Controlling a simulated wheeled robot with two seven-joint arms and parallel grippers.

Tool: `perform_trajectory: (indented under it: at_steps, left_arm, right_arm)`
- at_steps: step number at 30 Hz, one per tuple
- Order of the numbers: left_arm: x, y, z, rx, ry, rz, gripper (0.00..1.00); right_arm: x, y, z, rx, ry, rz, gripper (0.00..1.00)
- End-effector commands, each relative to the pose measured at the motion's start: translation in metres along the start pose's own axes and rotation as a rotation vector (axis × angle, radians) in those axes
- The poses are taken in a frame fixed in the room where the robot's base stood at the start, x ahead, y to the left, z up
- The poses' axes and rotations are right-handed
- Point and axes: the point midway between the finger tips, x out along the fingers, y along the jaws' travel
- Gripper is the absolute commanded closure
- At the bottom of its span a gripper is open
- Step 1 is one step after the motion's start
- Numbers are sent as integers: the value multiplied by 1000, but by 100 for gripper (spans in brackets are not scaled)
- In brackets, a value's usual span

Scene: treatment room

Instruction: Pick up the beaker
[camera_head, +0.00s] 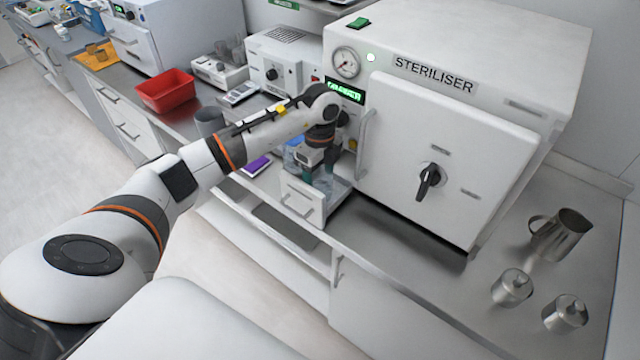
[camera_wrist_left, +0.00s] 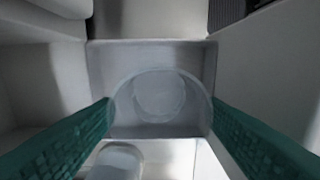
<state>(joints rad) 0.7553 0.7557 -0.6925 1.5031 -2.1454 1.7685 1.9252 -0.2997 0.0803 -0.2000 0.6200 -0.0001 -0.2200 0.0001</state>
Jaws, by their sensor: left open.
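My left gripper (camera_head: 322,176) points down into a small white open drawer unit (camera_head: 303,204) in front of the steriliser. In the left wrist view, my left gripper (camera_wrist_left: 161,104) is open, with its green fingers at either side of a clear round beaker (camera_wrist_left: 160,92). The beaker stands in a grey-walled compartment (camera_wrist_left: 101,65); I look down into its mouth. The fingers appear close to its rim, but I cannot tell whether they touch it. In the head view my gripper and wrist largely hide the beaker. My right gripper is not in view.
A second clear round vessel (camera_wrist_left: 118,160) is nearby in the wrist view. The steriliser (camera_head: 440,150) stands close to the right of my gripper. A metal jug (camera_head: 562,234) and two lidded pots stand at the right. A red bin (camera_head: 165,92) and grey cup (camera_head: 209,122) stand left.

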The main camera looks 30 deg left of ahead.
Motion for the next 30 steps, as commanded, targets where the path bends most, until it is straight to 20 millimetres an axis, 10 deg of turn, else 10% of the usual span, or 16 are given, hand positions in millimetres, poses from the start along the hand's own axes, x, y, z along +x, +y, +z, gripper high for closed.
perform_trajectory:
  at_steps: [14, 21, 30]
  left_arm:
    - [29, 0, 0, 1, 0, 1, 36]
    - [28, 0, 0, 1, 0, 1, 71]
    - [27, 0, 0, 1, 0, 2, 71]
  right_arm:
    - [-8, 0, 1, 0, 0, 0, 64]
    - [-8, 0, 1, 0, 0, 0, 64]
    - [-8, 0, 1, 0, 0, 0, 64]
